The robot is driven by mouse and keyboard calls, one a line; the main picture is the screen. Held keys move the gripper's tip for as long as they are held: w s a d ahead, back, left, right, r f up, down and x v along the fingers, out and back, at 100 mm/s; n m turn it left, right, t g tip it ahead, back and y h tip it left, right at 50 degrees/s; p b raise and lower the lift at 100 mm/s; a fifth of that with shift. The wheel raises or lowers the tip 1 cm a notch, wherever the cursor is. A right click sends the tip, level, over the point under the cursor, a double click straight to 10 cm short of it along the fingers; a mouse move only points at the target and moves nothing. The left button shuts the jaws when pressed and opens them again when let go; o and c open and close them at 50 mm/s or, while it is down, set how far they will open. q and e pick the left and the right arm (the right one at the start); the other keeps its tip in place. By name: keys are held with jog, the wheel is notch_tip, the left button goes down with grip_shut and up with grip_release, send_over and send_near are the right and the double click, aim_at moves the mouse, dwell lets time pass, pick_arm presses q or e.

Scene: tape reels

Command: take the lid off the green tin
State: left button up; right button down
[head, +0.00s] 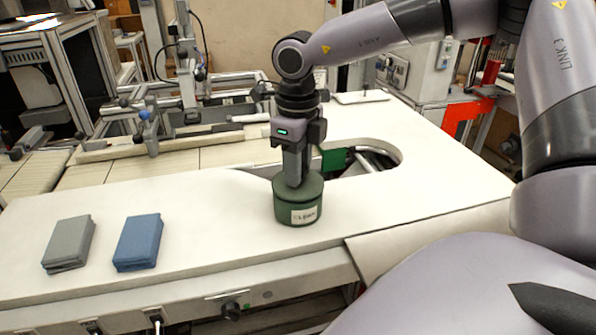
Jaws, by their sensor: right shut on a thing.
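The green tin (298,211) stands upright on the white table, with a pale label on its front. Its green lid (313,186) sits on top, and I see no clear gap between lid and tin. My right gripper (295,181) points straight down at the top of the tin, shut on the lid at its middle. The fingertips and the part of the lid they hold are partly hidden. My left gripper is not in view.
A grey folded cloth (69,243) and a blue folded cloth (138,242) lie on the table to the left. A cut-out (384,153) in the table with metal parts lies behind the tin. The table (200,215) between blue cloth and tin is clear.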

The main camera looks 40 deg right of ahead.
notch_tip(320, 180, up, 19)
jog(key=shift+r, duration=0.2)
jog(key=shift+a, duration=0.1)
dwell(0.3)
